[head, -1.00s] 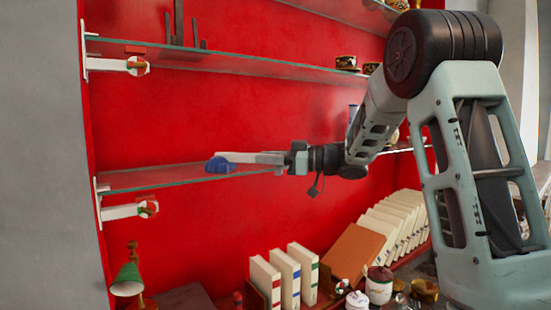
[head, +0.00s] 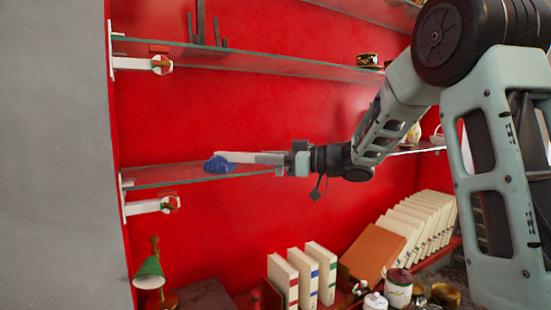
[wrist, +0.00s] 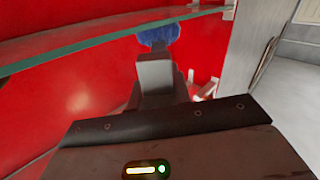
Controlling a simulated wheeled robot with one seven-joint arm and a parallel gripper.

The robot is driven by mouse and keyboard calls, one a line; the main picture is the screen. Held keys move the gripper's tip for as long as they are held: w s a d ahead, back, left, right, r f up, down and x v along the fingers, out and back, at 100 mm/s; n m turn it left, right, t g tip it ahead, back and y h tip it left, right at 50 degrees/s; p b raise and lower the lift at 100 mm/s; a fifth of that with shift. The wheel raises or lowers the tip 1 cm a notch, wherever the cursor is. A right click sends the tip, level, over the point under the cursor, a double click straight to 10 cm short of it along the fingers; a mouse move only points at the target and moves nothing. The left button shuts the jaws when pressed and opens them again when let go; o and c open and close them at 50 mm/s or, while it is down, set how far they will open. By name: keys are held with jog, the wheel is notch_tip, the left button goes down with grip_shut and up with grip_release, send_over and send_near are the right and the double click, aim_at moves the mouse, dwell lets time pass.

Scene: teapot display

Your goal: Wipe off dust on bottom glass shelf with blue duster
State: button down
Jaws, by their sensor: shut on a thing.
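The blue duster (head: 219,164) has a blue head and a pale handle. My gripper (head: 292,160) is shut on the handle's right end, and the duster points left. The bottom glass shelf (head: 160,175) runs along the red wall. In the head view the duster's head overlaps the shelf's front edge; I cannot tell whether it touches the glass. In the wrist view the blue head (wrist: 158,34) shows beyond the gripper, close to the glass shelf's edge (wrist: 90,42). Dust on the shelf is too small to make out.
An upper glass shelf (head: 250,62) runs above. White brackets (head: 148,207) hold the shelves at the left. Below stand a green lamp (head: 149,272), white books (head: 302,272), a brown board (head: 372,251) and jars (head: 398,286). The shelf's left part looks bare.

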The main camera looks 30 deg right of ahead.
aim_at(249, 159)
jog(key=shift+a, duration=2.65)
notch_tip(249, 159, up, 6)
jog(key=p, duration=0.4)
jog(key=shift+p, duration=0.4)
notch_tip(249, 159, up, 3)
jog(key=p, duration=0.2)
jog(key=shift+p, duration=0.35)
